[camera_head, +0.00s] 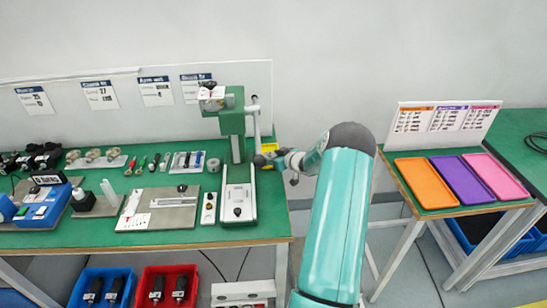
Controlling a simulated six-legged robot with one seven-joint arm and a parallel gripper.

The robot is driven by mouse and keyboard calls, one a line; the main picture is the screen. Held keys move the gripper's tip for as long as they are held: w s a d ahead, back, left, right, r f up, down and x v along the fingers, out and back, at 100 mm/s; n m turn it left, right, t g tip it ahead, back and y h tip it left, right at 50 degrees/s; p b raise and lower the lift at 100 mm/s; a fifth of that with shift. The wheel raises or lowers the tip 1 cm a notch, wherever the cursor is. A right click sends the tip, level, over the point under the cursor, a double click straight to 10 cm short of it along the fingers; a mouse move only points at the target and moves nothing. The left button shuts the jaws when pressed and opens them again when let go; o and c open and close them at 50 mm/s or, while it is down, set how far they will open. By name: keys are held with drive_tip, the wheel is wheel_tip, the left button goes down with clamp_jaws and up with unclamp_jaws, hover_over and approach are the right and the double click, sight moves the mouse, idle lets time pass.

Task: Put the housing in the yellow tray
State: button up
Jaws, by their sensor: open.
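My arm reaches in from the bottom, and my gripper (262,160) is over the right end of the green workbench, just right of a green press (236,130). It is open, though its fingers look small and dark. A small yellow thing (269,147) shows partly behind it; I cannot tell whether this is a tray. I cannot tell which part is the housing. Several grey-beige metal parts (93,155) sit on a strip at the back left, and dark parts (38,157) lie farther left.
Orange (425,184), purple (462,181) and pink (496,176) trays lie empty-looking on a separate green table at right. A floor gap separates the tables. The bench holds tools, a grey plate (160,221) and a blue device (40,206). Blue and red bins (167,271) are below.

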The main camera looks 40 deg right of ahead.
drive_tip(key=v, duration=1.2)
drive_tip(key=shift+r, duration=0.15)
